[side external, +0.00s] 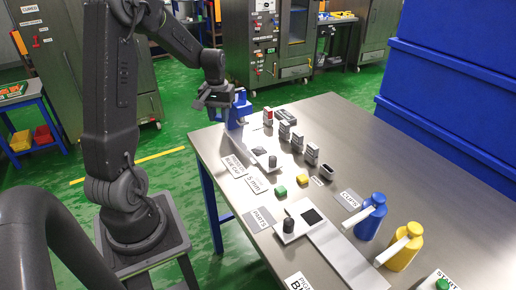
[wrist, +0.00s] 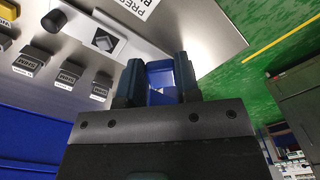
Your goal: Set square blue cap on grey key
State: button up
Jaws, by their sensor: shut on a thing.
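My gripper (side external: 222,106) is at the far left corner of the table, above its edge. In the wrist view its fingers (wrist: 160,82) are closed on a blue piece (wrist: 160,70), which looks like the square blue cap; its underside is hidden. A white plate carries a dark square (wrist: 104,38) with a small light grey shape on it, likely the grey key (wrist: 103,43). The same dark square shows in the side view (side external: 259,151), to the right of and below my gripper. The blue piece is apart from it.
A dark knob (wrist: 55,20) stands on that plate. Several grey labelled blocks (side external: 284,131) line the table behind it. Green (side external: 281,191) and yellow (side external: 299,178) blocks lie nearer, with blue (side external: 371,218) and yellow (side external: 402,248) bottles at the right. A second plate (side external: 297,232) is in front.

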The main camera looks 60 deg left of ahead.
jog(key=shift+w+a+m, duration=0.3)
jog(key=shift+w+a, duration=0.05)
jog(key=shift+w, duration=0.1)
send_over(259, 149)
notch_tip(259, 149, down, 7)
jog(key=shift+s+r, duration=0.15)
jog(key=shift+f, duration=2)
jog(key=shift+f, duration=0.1)
jog(key=o, duration=0.9)
